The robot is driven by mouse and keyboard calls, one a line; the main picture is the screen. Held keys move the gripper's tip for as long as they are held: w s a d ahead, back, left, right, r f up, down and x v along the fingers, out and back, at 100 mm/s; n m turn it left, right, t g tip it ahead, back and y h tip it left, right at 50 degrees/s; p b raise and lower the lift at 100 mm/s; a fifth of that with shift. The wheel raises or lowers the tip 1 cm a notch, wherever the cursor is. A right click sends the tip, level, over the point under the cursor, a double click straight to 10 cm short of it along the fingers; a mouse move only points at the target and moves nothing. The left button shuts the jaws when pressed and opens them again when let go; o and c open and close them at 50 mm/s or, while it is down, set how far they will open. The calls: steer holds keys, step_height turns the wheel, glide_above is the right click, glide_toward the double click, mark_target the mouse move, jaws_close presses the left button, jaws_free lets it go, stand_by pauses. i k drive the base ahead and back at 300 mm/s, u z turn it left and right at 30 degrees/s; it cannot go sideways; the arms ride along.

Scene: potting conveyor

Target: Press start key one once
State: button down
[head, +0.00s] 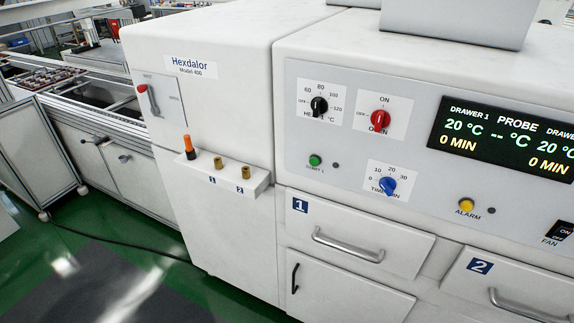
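The start key one is a small round green button (315,160) on the front panel of the white machine, in the head view. A small label below it looks like "START 1". A small dark lamp (336,165) sits just right of it and looks unlit. A blue knob (388,186) marked "TIME MIN" is to the lower right. A black knob (319,106) marked in °C is above it, and a red knob (380,119) with an "ON" mark is to the upper right. My gripper is not in view. Nothing covers the green button.
The display (503,140) reads 20 °C and 0 MIN for drawer 1. A yellow alarm button (466,205) is at right. Drawer 1 (357,236) is shut below. A small shelf (222,178) with an orange-handled item (189,147) juts out at left. Green floor is at lower left.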

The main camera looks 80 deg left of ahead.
mark_target(314, 160)
steer(key=u, duration=0.05)
steer(key=k, duration=1.65)
steer(key=u, duration=2.25)
steer(key=i, duration=1.05)
